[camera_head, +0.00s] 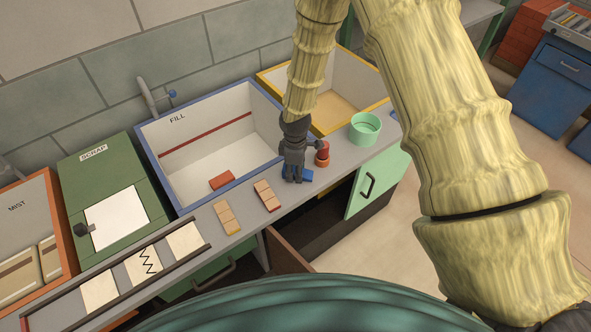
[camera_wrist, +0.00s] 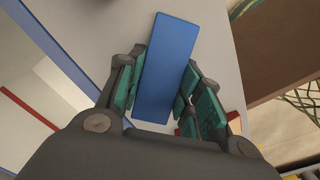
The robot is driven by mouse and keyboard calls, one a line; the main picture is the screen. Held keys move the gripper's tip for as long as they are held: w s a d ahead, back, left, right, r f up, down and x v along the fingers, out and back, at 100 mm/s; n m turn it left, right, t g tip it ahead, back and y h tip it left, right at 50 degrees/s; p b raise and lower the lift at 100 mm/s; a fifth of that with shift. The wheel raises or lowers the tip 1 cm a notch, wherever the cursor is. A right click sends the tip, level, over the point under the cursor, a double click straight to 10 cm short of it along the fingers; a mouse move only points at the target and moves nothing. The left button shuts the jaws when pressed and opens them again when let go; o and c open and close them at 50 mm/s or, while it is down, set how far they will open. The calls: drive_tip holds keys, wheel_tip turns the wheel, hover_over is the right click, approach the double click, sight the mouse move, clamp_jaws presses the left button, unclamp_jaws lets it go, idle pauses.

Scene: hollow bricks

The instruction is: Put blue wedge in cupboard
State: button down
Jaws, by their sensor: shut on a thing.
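The blue wedge (camera_wrist: 166,68) lies between the teal-padded fingers of my gripper (camera_wrist: 163,98) in the wrist view, and the fingers are shut on it. In the head view my gripper (camera_head: 294,176) points down at the grey counter, and only a small part of the blue wedge (camera_head: 308,175) shows beside the fingers. I cannot tell whether the wedge touches the counter. The cupboard (camera_head: 322,228) under the counter has a dark open space in front. A green door (camera_head: 377,184) with a dark handle stands at its right, and a brown panel (camera_head: 284,250) juts out at its left.
A red cylinder (camera_head: 322,154) stands close right of my gripper, with a mint ring (camera_head: 365,129) beyond. The blue-rimmed FILL bin (camera_head: 184,190) holds a red brick (camera_head: 222,181). Tan bricks (camera_head: 226,217) lie along the counter's front. A yellow-rimmed bin (camera_head: 357,67) stands behind.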

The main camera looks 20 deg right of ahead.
drive_tip(key=shift+f, duration=0.25)
drive_tip(key=shift+s+f, duration=0.15)
drive_tip(key=shift+s+f+b, duration=0.2)
drive_tip(key=shift+f+b, duration=0.05)
drive_tip(key=shift+b, duration=0.1)
drive_tip(key=c, duration=1.2)
unclamp_jaws()
drive_tip(key=shift+o, duration=1.2)
drive_tip(key=shift+f, duration=0.1)
drive_tip(key=shift+w+f, duration=0.15)
drive_tip(key=shift+f, duration=0.05)
drive_tip(key=shift+r, duration=0.3)
